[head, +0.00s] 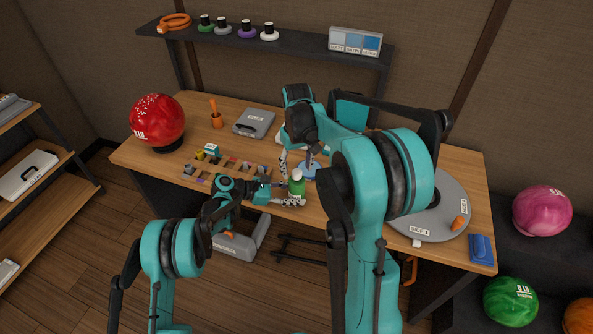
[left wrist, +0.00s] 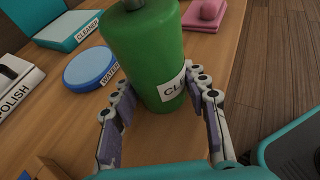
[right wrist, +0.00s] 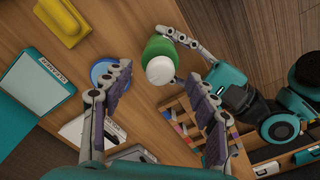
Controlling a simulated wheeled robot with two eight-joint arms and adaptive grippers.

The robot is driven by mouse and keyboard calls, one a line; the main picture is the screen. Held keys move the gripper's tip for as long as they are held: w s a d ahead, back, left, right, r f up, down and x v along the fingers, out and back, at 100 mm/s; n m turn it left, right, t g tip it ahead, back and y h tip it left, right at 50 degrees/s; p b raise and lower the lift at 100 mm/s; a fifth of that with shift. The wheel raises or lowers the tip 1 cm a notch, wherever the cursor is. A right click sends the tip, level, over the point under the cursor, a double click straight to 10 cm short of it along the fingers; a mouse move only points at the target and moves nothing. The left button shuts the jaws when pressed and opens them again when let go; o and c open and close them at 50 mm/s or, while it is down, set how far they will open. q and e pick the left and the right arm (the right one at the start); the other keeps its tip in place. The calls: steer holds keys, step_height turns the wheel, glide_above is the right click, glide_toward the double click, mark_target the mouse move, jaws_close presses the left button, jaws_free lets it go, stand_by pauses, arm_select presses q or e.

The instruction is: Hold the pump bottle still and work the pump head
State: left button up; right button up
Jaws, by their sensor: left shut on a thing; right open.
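The green pump bottle (head: 297,187) stands upright near the front edge of the wooden workbench. Its label, partly hidden, starts "CL" in the left wrist view (left wrist: 150,55). The rounded white pump head (right wrist: 160,70) is on top, seen from above in the right wrist view. My left gripper (head: 286,195) is shut around the bottle's body, one finger on each side; it also shows in the left wrist view (left wrist: 160,85). My right gripper (head: 297,161) is open and points down above the bottle. In the right wrist view (right wrist: 156,78) the pump head appears between its fingertips; contact cannot be told.
A blue round pad labelled WATER (left wrist: 91,69) lies beside the bottle, with a teal CLEANER piece (left wrist: 70,30) and a white POLISH piece (left wrist: 15,85) beyond. A compartment tray (head: 222,170) is to the left. A grey turntable (head: 430,225) is at the right.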

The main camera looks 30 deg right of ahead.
steer(key=shift+f, duration=1.15)
steer(key=c, duration=1.1)
steer(key=m, duration=1.7)
steer(key=o, duration=1.4)
steer(key=shift+m, duration=0.3)
